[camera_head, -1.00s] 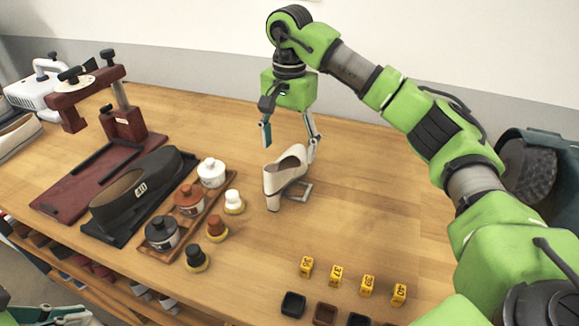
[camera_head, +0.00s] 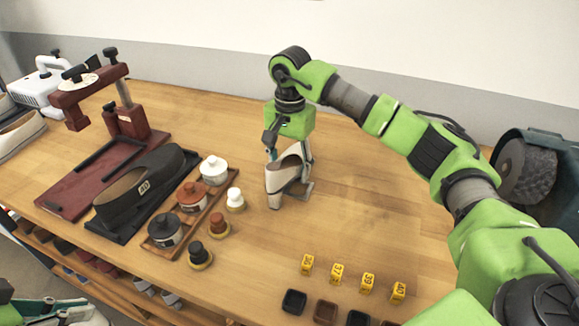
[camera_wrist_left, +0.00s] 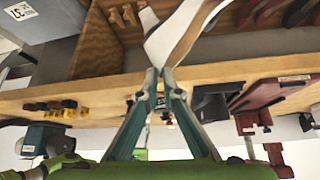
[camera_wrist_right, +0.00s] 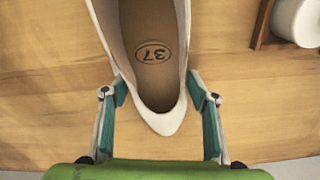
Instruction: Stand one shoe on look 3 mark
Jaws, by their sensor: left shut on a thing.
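A pale shoe (camera_head: 278,181) stands on the wooden table beside a small grey frame (camera_head: 304,190). Its insole reads 37 in the right wrist view (camera_wrist_right: 140,20). My right gripper (camera_head: 288,152) is over the shoe's far end, with open fingers on either side of it; small gaps show in the right wrist view (camera_wrist_right: 160,95). My left gripper (camera_head: 70,312) is at the bottom left corner, below the table's front edge. In the left wrist view it is shut on a white shoe (camera_wrist_left: 178,32), seen only in part. I cannot make out a look 3 mark.
Left of the shoe are a tray of jars (camera_head: 205,212), a dark shoe form (camera_head: 140,188) and a dark red press (camera_head: 125,120). Yellow number blocks (camera_head: 337,273) and small dark trays (camera_head: 325,312) are at the front. Shoe shelves lie below. The table's middle right is clear.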

